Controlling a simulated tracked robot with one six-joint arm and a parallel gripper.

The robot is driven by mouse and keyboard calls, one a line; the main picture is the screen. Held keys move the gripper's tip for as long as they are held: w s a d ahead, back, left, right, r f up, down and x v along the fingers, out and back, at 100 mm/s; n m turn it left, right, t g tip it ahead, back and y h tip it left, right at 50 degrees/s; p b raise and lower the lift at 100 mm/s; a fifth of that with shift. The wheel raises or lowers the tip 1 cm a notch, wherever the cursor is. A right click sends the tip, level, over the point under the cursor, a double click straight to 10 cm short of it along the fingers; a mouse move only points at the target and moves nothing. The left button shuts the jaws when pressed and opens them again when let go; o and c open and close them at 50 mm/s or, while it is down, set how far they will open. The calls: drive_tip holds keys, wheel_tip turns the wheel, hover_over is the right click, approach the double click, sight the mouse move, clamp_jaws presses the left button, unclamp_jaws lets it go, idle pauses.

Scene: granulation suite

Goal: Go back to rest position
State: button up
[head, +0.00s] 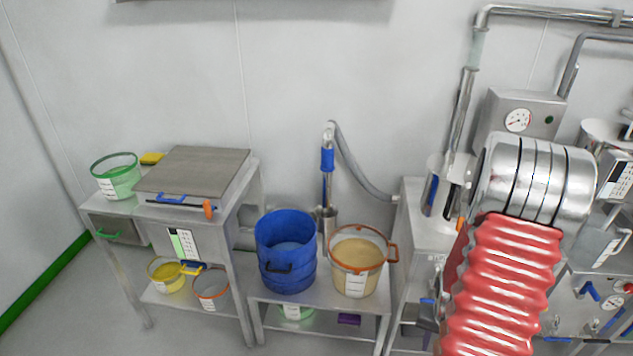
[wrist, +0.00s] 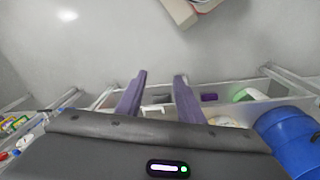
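My gripper (wrist: 160,76) shows in the wrist view with its two purple fingers spread apart. Nothing is between them. The fingers point toward the floor and the lower framework of the benches, with no visible contact. In the head view my arm, with red bellows and a silver joint, fills the right side, and I cannot make out the gripper there.
A blue bucket (head: 286,254) and an orange-rimmed bucket (head: 357,267) stand on a low bench (head: 322,303). A steel table (head: 168,241) at left carries a green-rimmed bucket (head: 117,178). Steel machines with a gauge (head: 518,120) crowd the right. Floor at lower left is clear.

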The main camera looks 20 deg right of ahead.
drive_tip(key=w+a+r+n+t, duration=0.1)
drive_tip(key=a+r+n+t, duration=0.2)
drive_tip(key=a+r, duration=1.3)
drive_tip(key=w+a+r+n+t+y, duration=0.1)
drive_tip(key=a+r+n, duration=0.5)
drive_tip(key=a+r, duration=1)
wheel_tip(320, 180, up, 4)
drive_tip(key=shift+w+a+r+n+t, duration=0.1)
drive_tip(key=shift+w+a+n+t, duration=0.25)
drive_tip(key=shift+t, duration=0.55)
drive_tip(key=shift+s+d, duration=0.1)
